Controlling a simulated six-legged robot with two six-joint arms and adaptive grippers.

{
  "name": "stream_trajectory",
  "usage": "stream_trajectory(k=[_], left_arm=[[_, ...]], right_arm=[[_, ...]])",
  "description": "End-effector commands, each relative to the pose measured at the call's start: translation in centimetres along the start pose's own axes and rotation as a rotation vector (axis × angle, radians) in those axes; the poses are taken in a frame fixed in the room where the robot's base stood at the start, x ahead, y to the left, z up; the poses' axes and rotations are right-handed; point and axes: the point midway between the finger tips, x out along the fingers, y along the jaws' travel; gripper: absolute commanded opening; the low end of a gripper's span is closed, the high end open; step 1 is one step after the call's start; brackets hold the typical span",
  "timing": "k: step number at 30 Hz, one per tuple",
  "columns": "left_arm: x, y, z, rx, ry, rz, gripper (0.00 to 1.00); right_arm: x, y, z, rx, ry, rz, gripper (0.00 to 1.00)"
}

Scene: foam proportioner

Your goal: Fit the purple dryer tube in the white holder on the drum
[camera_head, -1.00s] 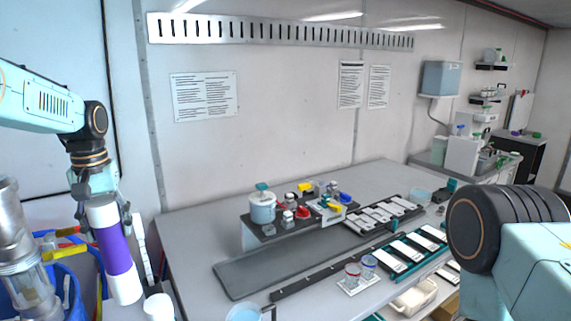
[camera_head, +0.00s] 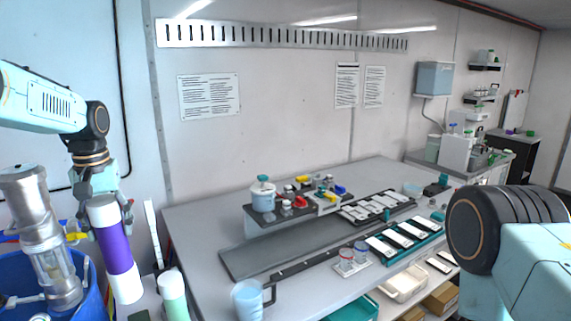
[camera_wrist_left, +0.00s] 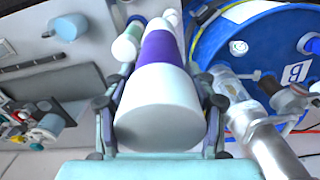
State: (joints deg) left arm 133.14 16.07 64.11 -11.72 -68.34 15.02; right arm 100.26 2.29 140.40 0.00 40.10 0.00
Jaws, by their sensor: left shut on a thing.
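The purple dryer tube (camera_head: 117,252) has white ends and hangs slightly tilted under my left gripper (camera_head: 104,212) in the head view. The gripper is shut on its upper white end. In the left wrist view, the gripper's fingers (camera_wrist_left: 160,118) flank the white end, with the purple band (camera_wrist_left: 160,47) beyond. The blue drum (camera_head: 92,296) stands at the lower left, just left of the tube in the picture; its lid (camera_wrist_left: 262,32) also shows in the wrist view. I cannot clearly make out the white holder. My right gripper is out of view.
A clear cylinder with a metal top (camera_head: 50,250) stands at the drum, close left of the tube. A white-and-green tube (camera_head: 173,292) stands right of it. The grey workbench (camera_head: 205,250) holds a blue cup (camera_head: 247,298), a small pot (camera_head: 263,195) and trays.

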Motion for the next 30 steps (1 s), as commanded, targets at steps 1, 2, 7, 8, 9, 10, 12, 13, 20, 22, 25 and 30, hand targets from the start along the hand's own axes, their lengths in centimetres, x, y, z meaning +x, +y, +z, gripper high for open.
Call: stream_trajectory(k=[1,2,7,8,9,10,12,13,20,22,25,30], left_arm=[[0.0,0.1,-0.1,0.000,0.002,0.000,0.00],[0.0,0.0,-0.1,0.000,0.002,0.000,0.00],[0.2,1.4,0.6,0.031,0.002,-0.003,0.00],[0.4,1.9,0.9,0.044,0.001,-0.003,0.00],[0.5,2.6,1.3,0.062,0.002,-0.003,0.00],[0.7,3.1,1.6,0.074,0.002,-0.003,0.00],[1.1,4.4,2.5,0.106,0.001,-0.004,0.00],[1.3,5.0,3.0,0.121,0.001,-0.004,0.00],[3.4,9.4,8.0,0.242,-0.001,-0.007,0.00],[4.3,10.5,10.0,0.277,0.000,-0.007,0.00],[5.5,11.6,12.9,0.319,0.000,-0.007,0.00],[7.5,11.9,17.2,0.365,0.001,-0.006,0.00]], right_arm=[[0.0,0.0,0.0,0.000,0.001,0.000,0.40],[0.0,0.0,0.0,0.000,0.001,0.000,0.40],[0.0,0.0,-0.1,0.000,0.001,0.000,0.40],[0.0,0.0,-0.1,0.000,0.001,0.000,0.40],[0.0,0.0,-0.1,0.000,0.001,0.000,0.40],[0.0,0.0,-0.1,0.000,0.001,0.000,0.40],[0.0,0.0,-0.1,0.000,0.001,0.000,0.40],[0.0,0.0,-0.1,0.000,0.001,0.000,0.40],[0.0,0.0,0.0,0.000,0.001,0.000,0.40],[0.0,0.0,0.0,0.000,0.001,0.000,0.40],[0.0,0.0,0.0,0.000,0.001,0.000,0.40],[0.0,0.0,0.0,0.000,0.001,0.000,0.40]])
